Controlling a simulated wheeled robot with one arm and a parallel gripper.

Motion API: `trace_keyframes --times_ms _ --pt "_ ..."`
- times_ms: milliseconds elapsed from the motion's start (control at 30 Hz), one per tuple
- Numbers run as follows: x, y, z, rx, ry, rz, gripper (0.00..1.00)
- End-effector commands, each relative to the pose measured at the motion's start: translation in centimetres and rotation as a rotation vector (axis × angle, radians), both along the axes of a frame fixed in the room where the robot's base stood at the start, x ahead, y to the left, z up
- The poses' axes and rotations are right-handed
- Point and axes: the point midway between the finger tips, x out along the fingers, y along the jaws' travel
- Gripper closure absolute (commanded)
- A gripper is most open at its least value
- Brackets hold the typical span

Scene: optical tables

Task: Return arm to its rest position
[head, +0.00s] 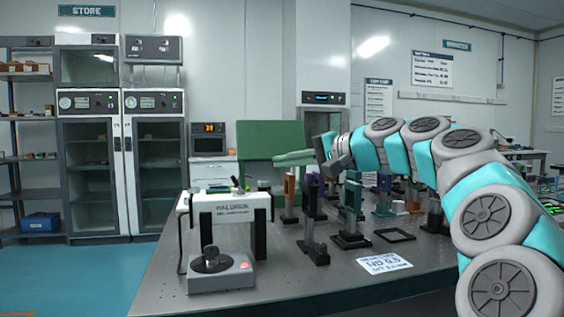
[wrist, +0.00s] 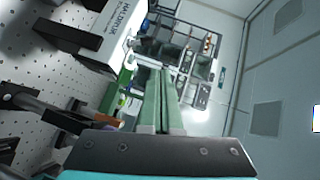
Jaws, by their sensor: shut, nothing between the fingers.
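My arm reaches in from the right of the head view, over the optical table (head: 290,282). My gripper (head: 278,160) points left above the table, level with the upper parts of the optic mounts. In the wrist view, the two long green fingers (wrist: 158,75) lie side by side with no visible gap and nothing between them. The gripper is shut and empty. I see no object touching the fingertips.
A white labelled instrument (head: 228,208) stands on black legs at the left of the table, behind a grey box with a dark knob (head: 219,272). Several optic mounts (head: 352,212) stand beneath my arm. A white card (head: 384,262) lies in front.

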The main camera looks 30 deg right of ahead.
Motion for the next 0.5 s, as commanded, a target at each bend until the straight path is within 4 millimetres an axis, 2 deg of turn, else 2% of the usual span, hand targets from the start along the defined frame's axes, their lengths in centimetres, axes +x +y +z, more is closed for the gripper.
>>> trace_keyframes --times_ms 400,500 --pt "0.02 0.01 -0.01 0.0 0.0 0.0 1.0" --pt "0.09 0.84 -0.42 -0.01 0.01 0.013 1.0"
